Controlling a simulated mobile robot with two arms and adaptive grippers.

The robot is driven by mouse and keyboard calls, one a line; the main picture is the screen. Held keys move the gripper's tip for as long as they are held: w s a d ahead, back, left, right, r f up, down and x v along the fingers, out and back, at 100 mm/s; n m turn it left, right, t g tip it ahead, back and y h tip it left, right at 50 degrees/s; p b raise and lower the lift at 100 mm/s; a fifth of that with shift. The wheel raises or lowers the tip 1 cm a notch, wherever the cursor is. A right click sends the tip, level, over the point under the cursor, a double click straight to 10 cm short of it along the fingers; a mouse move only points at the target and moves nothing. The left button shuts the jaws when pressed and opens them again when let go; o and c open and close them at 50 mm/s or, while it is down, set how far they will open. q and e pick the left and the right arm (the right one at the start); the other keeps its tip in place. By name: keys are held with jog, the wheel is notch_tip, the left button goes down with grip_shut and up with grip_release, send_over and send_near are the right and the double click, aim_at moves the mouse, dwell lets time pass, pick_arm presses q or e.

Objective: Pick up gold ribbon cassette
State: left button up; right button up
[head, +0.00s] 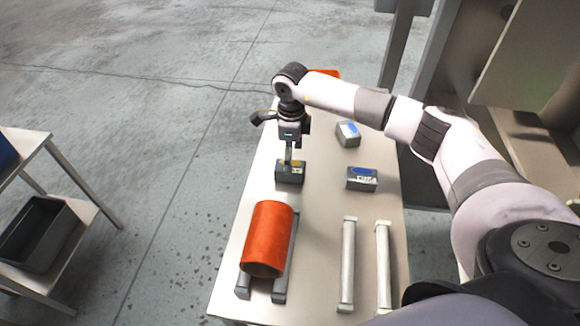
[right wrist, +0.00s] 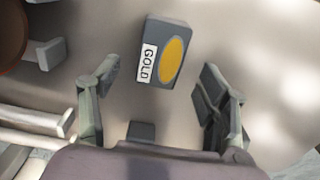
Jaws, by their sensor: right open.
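The gold ribbon cassette (head: 286,177) is a dark grey block on the table, directly below my right gripper in the head view. In the right wrist view the cassette (right wrist: 171,32) shows a yellow oval and a white label reading GOLD. My right gripper (right wrist: 160,78) is open and empty, with its fingers apart and the cassette just beyond the fingertips, between their lines. In the head view the right gripper (head: 289,151) points down and partly overlaps the cassette's top. Whether it touches the cassette cannot be told. My left gripper is not in view.
Two grey cassettes with blue ovals stand to the right, one nearer (head: 362,184) and one farther (head: 347,139). An orange roll (head: 268,235) lies on dark rails in front. Two pale bars (head: 347,265) lie beside it. The table (head: 320,220) is bare between these.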

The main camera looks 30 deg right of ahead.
aim_at(298, 176)
notch_tip(298, 176, down, 5)
jog(key=p, duration=0.2)
jog(key=shift+w+r+p, duration=0.1)
jog(key=shift+p, duration=0.25)
jog(key=shift+f, duration=0.3)
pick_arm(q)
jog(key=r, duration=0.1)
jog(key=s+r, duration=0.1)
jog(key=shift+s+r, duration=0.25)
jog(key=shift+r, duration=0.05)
pick_arm(e)
jog(key=shift+c, duration=0.4)
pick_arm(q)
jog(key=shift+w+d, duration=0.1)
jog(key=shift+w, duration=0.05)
pick_arm(e)
jog(key=c, duration=1.2)
